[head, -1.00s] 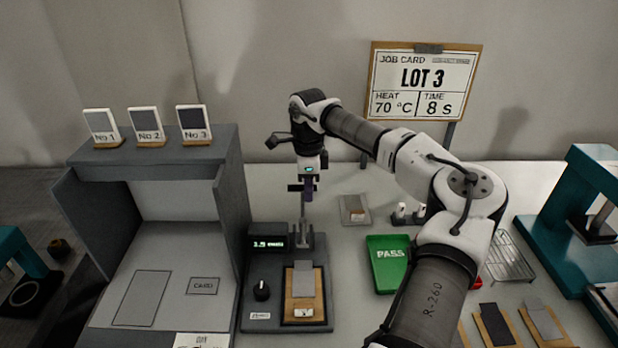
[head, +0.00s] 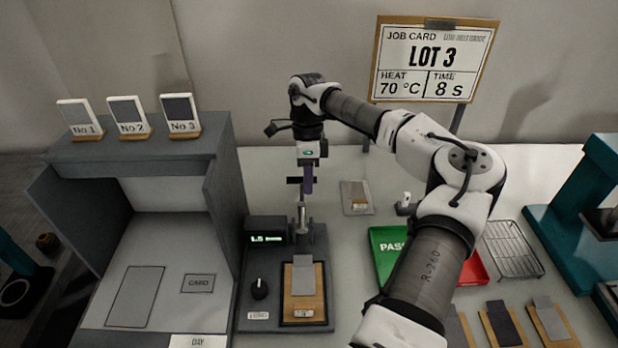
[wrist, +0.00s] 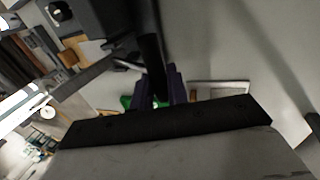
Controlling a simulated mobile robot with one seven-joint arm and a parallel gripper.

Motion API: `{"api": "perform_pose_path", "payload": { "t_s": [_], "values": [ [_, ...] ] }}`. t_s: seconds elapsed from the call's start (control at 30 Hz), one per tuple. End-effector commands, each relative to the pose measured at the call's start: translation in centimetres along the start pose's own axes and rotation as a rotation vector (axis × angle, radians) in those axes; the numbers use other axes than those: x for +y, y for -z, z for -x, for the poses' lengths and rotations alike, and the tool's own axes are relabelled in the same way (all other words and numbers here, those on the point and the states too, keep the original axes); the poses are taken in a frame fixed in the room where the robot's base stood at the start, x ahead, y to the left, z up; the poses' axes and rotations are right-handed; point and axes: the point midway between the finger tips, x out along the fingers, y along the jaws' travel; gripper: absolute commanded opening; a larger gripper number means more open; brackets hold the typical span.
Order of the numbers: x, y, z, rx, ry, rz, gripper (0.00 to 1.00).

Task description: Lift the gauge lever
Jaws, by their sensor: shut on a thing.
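The gauge (head: 261,313) stands front centre in the head view, with a dark base, a knob, a lit green display (head: 266,239) and an upright metal rod (head: 301,215). A grey strip on a wooden-backed card (head: 303,308) lies on its bed. My gripper (head: 307,184) is above the rod, pointing down, its purple fingers shut on the gauge lever (head: 292,181), a small dark bar at the rod's top. In the wrist view my purple fingers (wrist: 160,88) close around a dark upright part. The exact contact is partly hidden.
A grey booth (head: 222,200) stands at left with numbered sample cards (head: 127,117) on top. To the right are a green PASS tray (head: 385,250), partly behind my arm, a red tray (head: 474,268), a wire rack (head: 513,248) and a teal press (head: 570,210). A job card (head: 430,60) stands behind.

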Motion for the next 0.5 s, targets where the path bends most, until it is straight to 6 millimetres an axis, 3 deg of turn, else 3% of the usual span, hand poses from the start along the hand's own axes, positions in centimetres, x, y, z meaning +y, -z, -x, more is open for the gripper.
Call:
{"api": "perform_pose_path", "payload": {
  "t_s": [0.03, 0.07, 0.2, 0.5],
  "values": [
    [0.11, -0.78, -0.34, -0.009, -0.005, 0.014, 0.00],
    [0.11, -0.78, -0.36, -0.009, -0.005, 0.014, 0.17],
    [0.13, -0.80, -0.37, -0.009, -0.006, 0.015, 0.36],
    [0.13, -0.80, -0.10, -0.008, -0.005, 0.015, 0.36]
  ]
}}
